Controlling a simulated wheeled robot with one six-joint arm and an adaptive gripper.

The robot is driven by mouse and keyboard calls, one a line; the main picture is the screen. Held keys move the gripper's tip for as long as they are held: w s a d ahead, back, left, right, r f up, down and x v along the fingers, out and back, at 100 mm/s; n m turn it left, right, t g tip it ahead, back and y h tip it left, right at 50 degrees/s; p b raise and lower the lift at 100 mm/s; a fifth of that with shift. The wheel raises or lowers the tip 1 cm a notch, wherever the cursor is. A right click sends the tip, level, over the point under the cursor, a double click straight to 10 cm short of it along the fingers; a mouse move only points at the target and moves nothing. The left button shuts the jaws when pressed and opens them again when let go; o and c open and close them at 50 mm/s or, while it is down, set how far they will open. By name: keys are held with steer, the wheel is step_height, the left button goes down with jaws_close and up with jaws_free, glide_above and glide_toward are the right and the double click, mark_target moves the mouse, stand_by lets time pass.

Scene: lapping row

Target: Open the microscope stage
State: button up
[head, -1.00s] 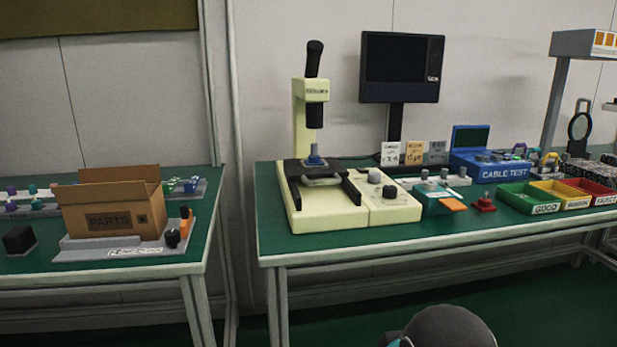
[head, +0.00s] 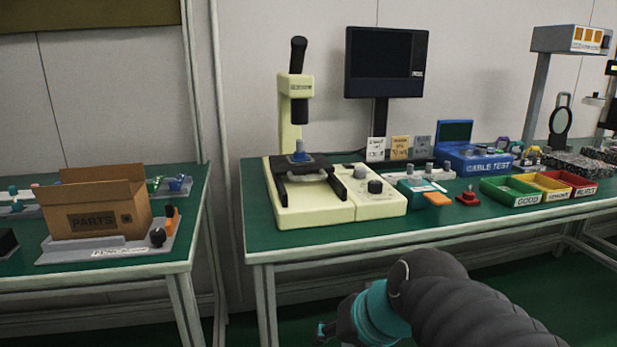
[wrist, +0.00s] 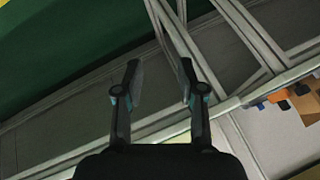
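The cream microscope (head: 291,120) stands on the green-topped bench, with a dark eyepiece tube on top. Its black stage (head: 318,164) sits on the cream base (head: 318,211) below the lens. A blue part (head: 300,153) is on the stage, and two dark arms reach forward from it. I cannot tell how far the stage is open. My gripper (wrist: 160,82) is open and empty in the wrist view, its two fingers apart. In the head view my arm is at the bottom, in front of and below the bench edge, away from the microscope.
A monitor (head: 386,64) stands behind. To the right are a blue cable test case (head: 473,158), a red button (head: 467,197) and green (head: 510,190), yellow and red bins. A parts box (head: 98,207) is on the left bench. A gap separates the benches.

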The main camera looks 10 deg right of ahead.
steer(key=w+r+m+t+y, duration=0.1)
steer(key=w+r+m+y, duration=0.1)
steer(key=w+r+m, duration=0.3)
steer(key=m+t+y, duration=0.2)
steer(key=m+t, duration=0.4)
steer(key=t, duration=0.1)
glide_toward(311, 179)
steer(key=p+x, duration=0.1)
steer(key=x, duration=0.9)
steer(key=shift+w+a+p, duration=0.15)
steer(key=shift+w+p, duration=0.15)
steer(key=shift+p, duration=0.05)
jaws_close()
